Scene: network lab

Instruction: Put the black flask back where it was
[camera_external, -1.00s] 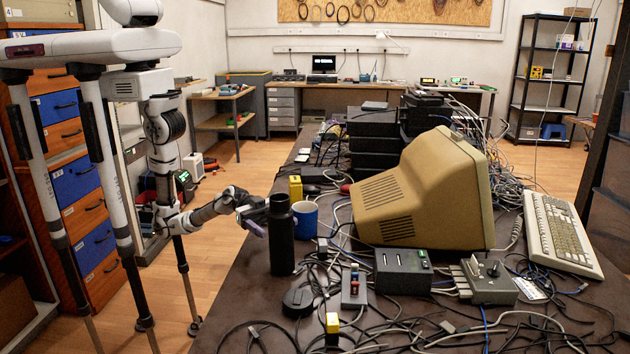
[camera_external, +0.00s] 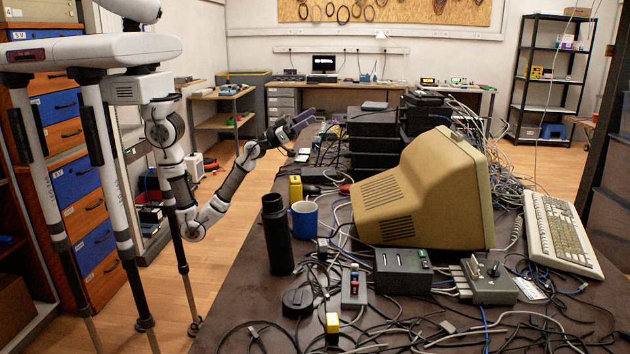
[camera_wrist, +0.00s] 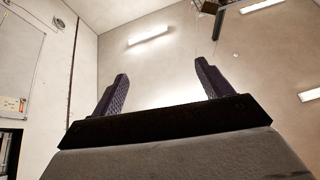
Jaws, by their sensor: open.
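The black flask (camera_external: 277,235) stands upright on the dark table (camera_external: 236,318), near its left edge in the external view. It is just left of a blue mug (camera_external: 304,219). My gripper (camera_external: 303,121) is raised above and beyond the flask, apart from it, with its fingers pointing up and to the right. In the wrist view my gripper (camera_wrist: 166,85) has its two fingers spread wide with nothing between them.
A beige CRT monitor (camera_external: 425,195) stands right of the mug. A yellow-topped item (camera_external: 295,188) stands behind the mug. Tangled cables, a black box (camera_external: 403,271) and a keyboard (camera_external: 560,232) crowd the table's right and front. A bare strip runs along the left edge.

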